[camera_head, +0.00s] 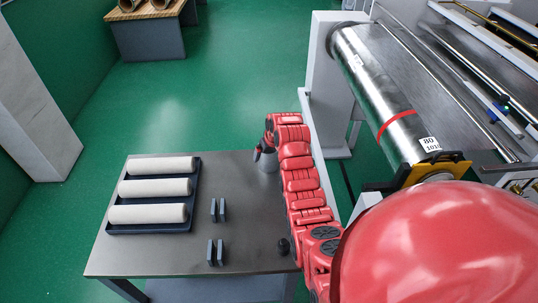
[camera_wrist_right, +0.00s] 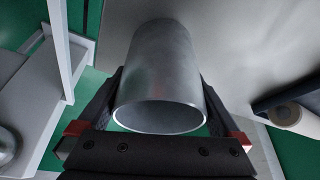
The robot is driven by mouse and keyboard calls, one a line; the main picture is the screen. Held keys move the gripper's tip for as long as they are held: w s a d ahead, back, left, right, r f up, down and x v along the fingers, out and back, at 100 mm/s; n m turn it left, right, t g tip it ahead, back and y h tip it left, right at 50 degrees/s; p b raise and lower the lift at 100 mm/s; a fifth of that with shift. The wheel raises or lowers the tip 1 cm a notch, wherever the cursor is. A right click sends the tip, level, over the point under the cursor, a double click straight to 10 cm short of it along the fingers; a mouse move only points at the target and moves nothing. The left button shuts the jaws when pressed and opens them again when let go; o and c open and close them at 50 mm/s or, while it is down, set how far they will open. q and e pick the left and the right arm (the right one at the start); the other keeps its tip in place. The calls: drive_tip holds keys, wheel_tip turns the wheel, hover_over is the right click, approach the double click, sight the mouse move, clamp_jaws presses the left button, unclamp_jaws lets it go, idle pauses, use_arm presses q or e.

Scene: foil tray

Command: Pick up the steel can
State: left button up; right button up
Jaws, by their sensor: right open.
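The steel can (camera_wrist_right: 160,65) is a plain grey metal cylinder whose open rim faces the camera in the right wrist view. It is also partly visible in the head view (camera_head: 266,163), at the far right part of the table, behind my red right arm. My right gripper (camera_wrist_right: 160,88) is open, with one dark finger on each side of the can. Whether the fingers touch the can cannot be told. In the head view my right gripper (camera_head: 267,148) is at the can, partly hidden by the arm. My left gripper is not in view.
The grey table (camera_head: 240,190) carries a dark tray (camera_head: 150,228) with three white rolls on its left. Two pairs of dark upright plates (camera_head: 218,210) (camera_head: 215,252) stand mid-table. A small dark object (camera_head: 284,246) sits at the right edge. A roller machine (camera_head: 385,100) stands beyond to the right.

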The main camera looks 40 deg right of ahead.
drive_tip(key=shift+w+f, duration=0.15)
drive_tip(key=shift+f, duration=0.25)
drive_tip(key=c, duration=1.2)
drive_tip(key=shift+o, duration=0.2)
drive_tip(key=shift+r, duration=0.1)
